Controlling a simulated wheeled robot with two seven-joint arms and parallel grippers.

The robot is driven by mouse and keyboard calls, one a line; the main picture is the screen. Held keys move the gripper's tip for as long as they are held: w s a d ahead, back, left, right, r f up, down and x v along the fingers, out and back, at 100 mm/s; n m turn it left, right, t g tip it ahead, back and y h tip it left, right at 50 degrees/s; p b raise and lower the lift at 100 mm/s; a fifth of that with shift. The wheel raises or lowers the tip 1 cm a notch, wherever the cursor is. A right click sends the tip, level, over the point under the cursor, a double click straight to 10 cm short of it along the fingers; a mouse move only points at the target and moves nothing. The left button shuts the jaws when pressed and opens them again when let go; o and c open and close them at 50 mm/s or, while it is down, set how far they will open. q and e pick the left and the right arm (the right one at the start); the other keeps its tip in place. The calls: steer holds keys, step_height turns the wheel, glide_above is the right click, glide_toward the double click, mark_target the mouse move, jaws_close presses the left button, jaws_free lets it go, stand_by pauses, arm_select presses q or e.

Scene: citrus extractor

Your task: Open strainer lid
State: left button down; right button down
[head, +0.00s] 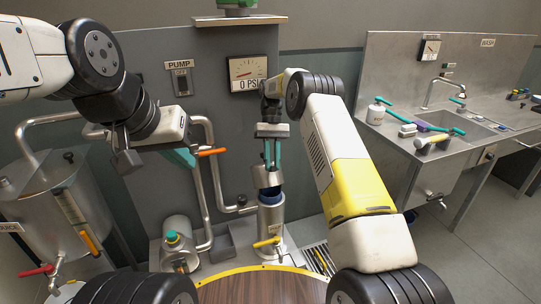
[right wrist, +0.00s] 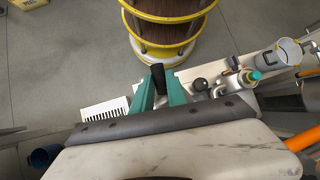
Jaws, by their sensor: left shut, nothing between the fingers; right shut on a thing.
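The strainer (head: 271,218) is an upright metal cylinder below my right gripper, with a dark blue rim or inside (head: 268,196) showing at its top. Its metal lid (head: 266,179) is tilted up above that opening. My right gripper (head: 272,164) points down at the lid with its teal fingers shut. In the right wrist view a black handle (right wrist: 158,78) sits between the fingers (right wrist: 160,90); the lid itself is hidden there. My left gripper (head: 182,157) is shut and empty at the upper left, apart from the strainer; its fingers are partly hidden by my wrist.
A pipe with an orange lever (head: 212,152) is beside my left gripper. A yellow-handled valve (head: 266,242) is low on the strainer. A metal tank (head: 70,225) stands at left, a sink counter (head: 400,145) at right. A round yellow-rimmed wooden surface (head: 262,288) is in front.

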steer(key=c, duration=1.3)
jaws_free()
steer(key=shift+r, duration=0.1)
steer(key=shift+r, duration=0.35)
step_height(320, 180, up, 3)
steer(key=shift+f, duration=0.2)
steer(key=s, duration=0.5)
steer(key=s+r, duration=0.1)
steer(key=s, duration=0.4)
steer(key=s+a, duration=0.1)
steer(key=s, duration=0.5)
steer(key=shift+r, duration=0.2)
steer(key=shift+c, duration=0.3)
